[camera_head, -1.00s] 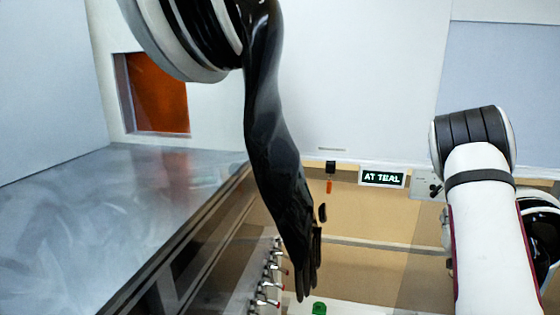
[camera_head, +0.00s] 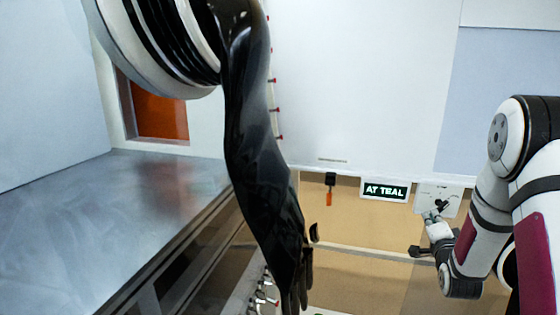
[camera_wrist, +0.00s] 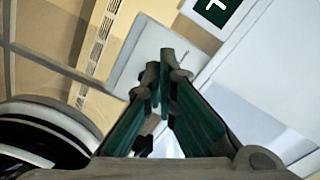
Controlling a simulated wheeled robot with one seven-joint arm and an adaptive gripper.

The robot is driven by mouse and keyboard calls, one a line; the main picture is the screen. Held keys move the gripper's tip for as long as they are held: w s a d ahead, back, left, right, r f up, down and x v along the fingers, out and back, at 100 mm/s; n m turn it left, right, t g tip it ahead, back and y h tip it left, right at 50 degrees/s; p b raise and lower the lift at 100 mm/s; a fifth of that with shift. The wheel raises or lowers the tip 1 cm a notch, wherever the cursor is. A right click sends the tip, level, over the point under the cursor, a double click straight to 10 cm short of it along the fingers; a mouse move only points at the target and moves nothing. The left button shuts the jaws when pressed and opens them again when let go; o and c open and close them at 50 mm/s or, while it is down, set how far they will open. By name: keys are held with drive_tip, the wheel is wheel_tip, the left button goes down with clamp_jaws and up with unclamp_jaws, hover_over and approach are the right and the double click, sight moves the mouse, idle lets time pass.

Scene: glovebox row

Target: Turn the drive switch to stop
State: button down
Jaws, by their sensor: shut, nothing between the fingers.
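The drive switch is a small dark knob (camera_head: 442,205) on a pale panel (camera_head: 425,195), right of the lit sign, in the head view. Its pointer setting is too small to read. My gripper (camera_head: 430,216) is at the panel's lower left edge, close to the knob; I cannot tell if it touches. In the wrist view, my gripper (camera_wrist: 165,68) has its fingertips together with nothing between them. The pale panel (camera_wrist: 150,45) lies behind the fingers there. A small dark piece shows low between the fingers, but I cannot tell if it is the knob.
A sign reading "AT TEAL" (camera_head: 386,190) is left of the panel; its corner shows in the wrist view (camera_wrist: 218,10). A black glove (camera_head: 262,170) hangs from a round port (camera_head: 165,40). An orange-tipped item (camera_head: 329,190) hangs left of the sign. A metal bench (camera_head: 120,220) is at left.

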drive_tip(key=shift+b+x, duration=0.55)
drive_tip(key=shift+x, duration=0.75)
drive_tip(key=shift+s+d+r, duration=0.1)
drive_tip(key=shift+s+d, duration=0.1)
drive_tip(key=shift+d, duration=0.3)
idle(0.4)
drive_tip(key=shift+d+f+b, duration=0.25)
drive_tip(key=shift+f+b, duration=0.25)
drive_tip(key=shift+b, duration=1.55)
drive_tip(key=shift+a, duration=0.15)
drive_tip(key=b+v, duration=0.3)
drive_tip(key=v, duration=0.3)
drive_tip(key=shift+a, duration=0.25)
drive_tip(key=shift+f, duration=0.15)
